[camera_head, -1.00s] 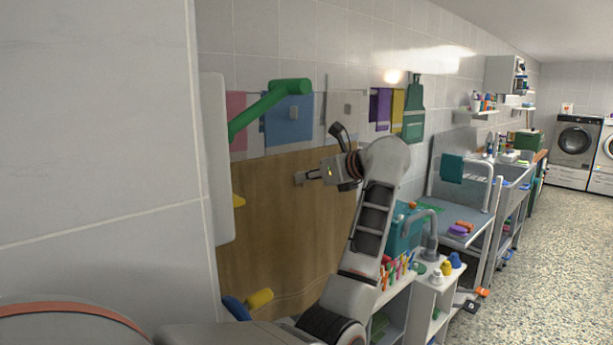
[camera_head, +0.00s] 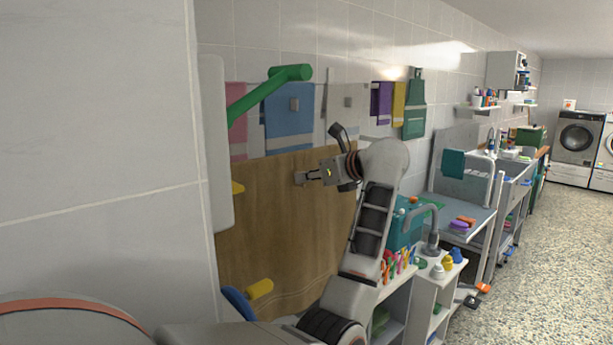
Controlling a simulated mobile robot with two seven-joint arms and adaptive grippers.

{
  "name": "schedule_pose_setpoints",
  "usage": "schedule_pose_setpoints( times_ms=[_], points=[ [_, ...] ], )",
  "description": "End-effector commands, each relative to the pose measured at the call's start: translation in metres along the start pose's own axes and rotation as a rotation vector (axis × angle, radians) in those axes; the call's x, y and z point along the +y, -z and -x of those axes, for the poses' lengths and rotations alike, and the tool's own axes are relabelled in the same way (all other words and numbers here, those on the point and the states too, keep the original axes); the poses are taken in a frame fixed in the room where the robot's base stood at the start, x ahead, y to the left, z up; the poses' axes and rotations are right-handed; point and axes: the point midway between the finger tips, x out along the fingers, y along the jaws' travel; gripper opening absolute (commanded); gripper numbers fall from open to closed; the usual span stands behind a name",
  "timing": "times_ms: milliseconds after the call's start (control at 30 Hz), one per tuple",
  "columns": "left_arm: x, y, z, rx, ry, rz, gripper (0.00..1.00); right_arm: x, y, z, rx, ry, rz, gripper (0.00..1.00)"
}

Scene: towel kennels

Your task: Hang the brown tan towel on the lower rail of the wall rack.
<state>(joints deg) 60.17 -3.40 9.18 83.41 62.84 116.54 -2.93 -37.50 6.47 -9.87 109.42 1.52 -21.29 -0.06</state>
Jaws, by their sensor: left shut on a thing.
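The brown tan towel (camera_head: 270,225) is a large spread sheet at the centre left, in front of the tiled wall. Its top edge runs slightly upward to the right, and its lower part is wavy. My left gripper (camera_head: 303,178) is shut on the towel's upper part. Pink (camera_head: 237,120), blue (camera_head: 290,118) and whitish (camera_head: 347,110) towels hang behind it on the wall. The lower rail of the wall rack cannot be made out; the brown towel may cover it. My right gripper is not in view.
A white panel with a green tube (camera_head: 268,92) stands at the left, close to the towels. A white shelf unit (camera_head: 420,290) with small bottles and a grey tap is right of my arm. Floor (camera_head: 540,260) at the right is clear.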

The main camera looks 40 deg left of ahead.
Motion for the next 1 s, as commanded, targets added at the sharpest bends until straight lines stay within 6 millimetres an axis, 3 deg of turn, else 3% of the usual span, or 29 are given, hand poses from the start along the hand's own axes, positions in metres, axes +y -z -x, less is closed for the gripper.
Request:
schedule_pose_setpoints(
  times_ms=[633,1000],
  points=[
    [0.0,0.008,-0.004,-0.002,0.0,0.0,0.0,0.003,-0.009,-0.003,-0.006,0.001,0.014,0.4],
    [0.0,0.026,-0.011,-0.002,0.0,-0.001,0.0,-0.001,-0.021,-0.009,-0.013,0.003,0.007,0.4]
  ],
)
